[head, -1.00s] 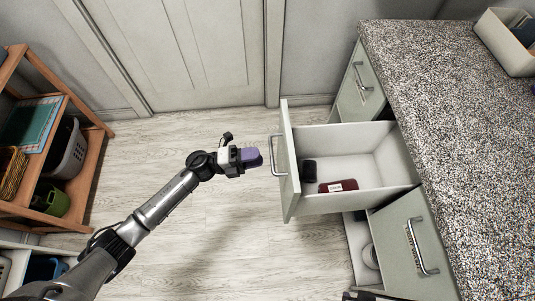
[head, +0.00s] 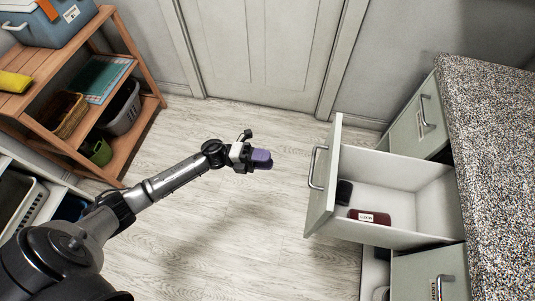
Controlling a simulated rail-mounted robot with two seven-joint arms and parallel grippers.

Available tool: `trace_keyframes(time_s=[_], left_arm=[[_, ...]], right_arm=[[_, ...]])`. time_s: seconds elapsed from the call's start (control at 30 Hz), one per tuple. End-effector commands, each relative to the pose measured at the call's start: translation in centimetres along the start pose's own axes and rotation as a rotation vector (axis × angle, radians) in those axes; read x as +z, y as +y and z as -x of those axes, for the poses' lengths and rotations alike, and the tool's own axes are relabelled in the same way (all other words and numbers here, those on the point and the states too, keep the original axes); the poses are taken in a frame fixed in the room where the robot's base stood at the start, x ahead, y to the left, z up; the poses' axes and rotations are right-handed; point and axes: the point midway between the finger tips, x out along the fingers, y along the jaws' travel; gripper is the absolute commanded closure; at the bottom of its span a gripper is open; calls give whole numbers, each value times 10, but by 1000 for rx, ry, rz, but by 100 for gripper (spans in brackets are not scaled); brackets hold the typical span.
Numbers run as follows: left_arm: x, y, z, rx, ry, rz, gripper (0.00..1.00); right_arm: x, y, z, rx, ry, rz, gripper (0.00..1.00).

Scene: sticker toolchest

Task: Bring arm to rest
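My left arm (head: 165,182) reaches in from the lower left over the wooden floor. My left gripper (head: 262,158), with purple fingertips, hangs in free air left of the open drawer (head: 400,232), apart from its handle (head: 317,168). Its purple fingertips look close together, but I cannot tell whether they are shut. I see no object in them. My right gripper is not in view.
The pulled-out drawer holds a dark red labelled item (head: 369,217) and a black item (head: 343,191). A speckled countertop (head: 490,140) is at right. A wooden shelf (head: 135,150) with baskets stands at left. The floor (head: 265,215) between is clear.

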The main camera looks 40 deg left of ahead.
Motion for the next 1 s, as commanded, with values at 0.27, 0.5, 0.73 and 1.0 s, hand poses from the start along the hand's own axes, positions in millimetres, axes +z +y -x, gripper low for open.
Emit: trace_keyframes(time_s=[0.27, 0.5, 0.73, 1.0], left_arm=[[0, 0, 0, 0, 0, 2, 64], [29, 8, 3, 46, -182, 59, 64], [94, 15, 27, 86, -654, 181, 64], [130, -3, 62, 56, -1165, 370, 64]], right_arm=[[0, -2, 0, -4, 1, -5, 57], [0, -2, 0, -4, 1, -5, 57], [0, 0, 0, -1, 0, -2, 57], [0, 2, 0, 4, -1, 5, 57]])
